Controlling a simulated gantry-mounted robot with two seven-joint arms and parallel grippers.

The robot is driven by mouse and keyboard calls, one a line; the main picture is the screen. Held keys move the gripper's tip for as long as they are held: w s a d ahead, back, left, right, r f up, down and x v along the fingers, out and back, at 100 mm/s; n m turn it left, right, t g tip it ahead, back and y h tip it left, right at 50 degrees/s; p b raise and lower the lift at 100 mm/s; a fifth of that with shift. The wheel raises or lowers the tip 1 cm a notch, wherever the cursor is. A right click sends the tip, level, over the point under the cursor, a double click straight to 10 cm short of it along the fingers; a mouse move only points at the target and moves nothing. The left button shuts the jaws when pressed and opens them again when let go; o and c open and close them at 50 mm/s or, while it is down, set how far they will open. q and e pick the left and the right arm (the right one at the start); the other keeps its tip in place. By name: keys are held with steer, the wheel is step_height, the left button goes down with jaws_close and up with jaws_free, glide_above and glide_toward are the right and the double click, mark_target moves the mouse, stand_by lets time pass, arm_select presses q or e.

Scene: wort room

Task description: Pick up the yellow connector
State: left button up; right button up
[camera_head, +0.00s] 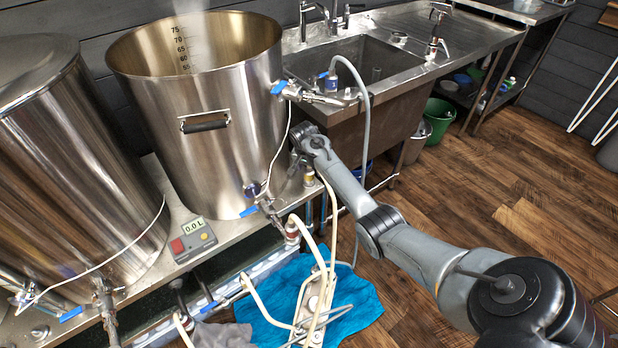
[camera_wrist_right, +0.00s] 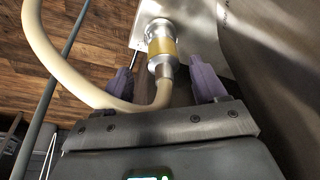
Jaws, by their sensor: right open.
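The yellow connector is a silver fitting with a yellow band (camera_wrist_right: 162,48). In the right wrist view it lies ahead between the two purple fingers of my right gripper (camera_wrist_right: 163,84), with a cream hose running from it. No finger clearly touches it. In the head view the yellow connector (camera_head: 309,176) shows small at the table's right edge, just below my right gripper (camera_head: 301,156). The right gripper is open and empty, close to the large kettle; its fingers are hard to make out there. My left gripper is in neither view.
The steel kettle (camera_head: 205,110) stands close left of the right gripper, with blue-handled valves. A sink (camera_head: 360,62) is behind. A red-banded connector (camera_head: 292,229), cream hoses (camera_head: 322,262) and a blue cloth (camera_head: 352,296) are lower down. The wooden floor at right is mostly clear.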

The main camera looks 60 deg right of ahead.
mark_target(310, 173)
steer(key=b+x, duration=0.2)
steer(key=x, duration=0.1)
steer(key=shift+w+f, duration=0.2)
steer(key=shift+f, duration=0.15)
steer(key=shift+d+f+b, duration=0.2)
steer(key=shift+f+b, duration=0.15)
steer(key=shift+f, duration=0.1)
steer(key=shift+c, duration=1.1)
steer(key=c, duration=1)
steer(key=shift+r, duration=0.15)
